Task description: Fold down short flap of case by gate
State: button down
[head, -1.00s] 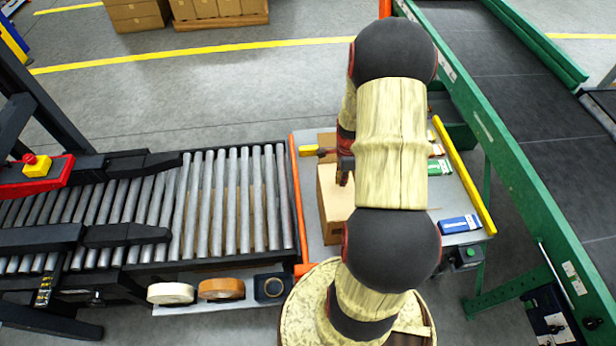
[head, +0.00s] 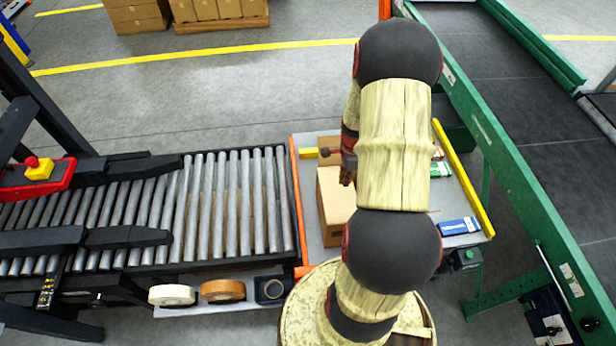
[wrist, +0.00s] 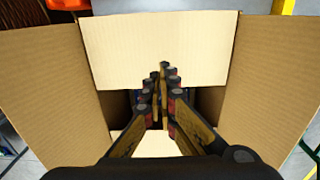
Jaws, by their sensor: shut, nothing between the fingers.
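The cardboard case (head: 332,205) stands on the grey table, partly hidden behind my arm in the head view. In the wrist view its top is open, with a wide flap to the left (wrist: 50,85) and one to the right (wrist: 275,85). A paler short flap (wrist: 160,45) spans the far side. Another pale flap (wrist: 155,145) shows partly at the near side, behind my fingers. My gripper (wrist: 163,78) is shut and empty, its fingertips over the opening near the far flap's lower edge; I cannot tell whether they touch it. In the head view my gripper (head: 348,172) is largely hidden.
An orange gate bar (head: 297,195) stands between the roller conveyor (head: 215,205) and the table. A yellow rail (head: 465,180) edges the table's right side. A blue box (head: 460,226) and a green box (head: 440,169) lie by it. Tape rolls (head: 221,290) sit at the front.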

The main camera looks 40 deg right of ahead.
jog(key=shift+r+p, duration=1.65)
jog(key=shift+r, duration=1.15)
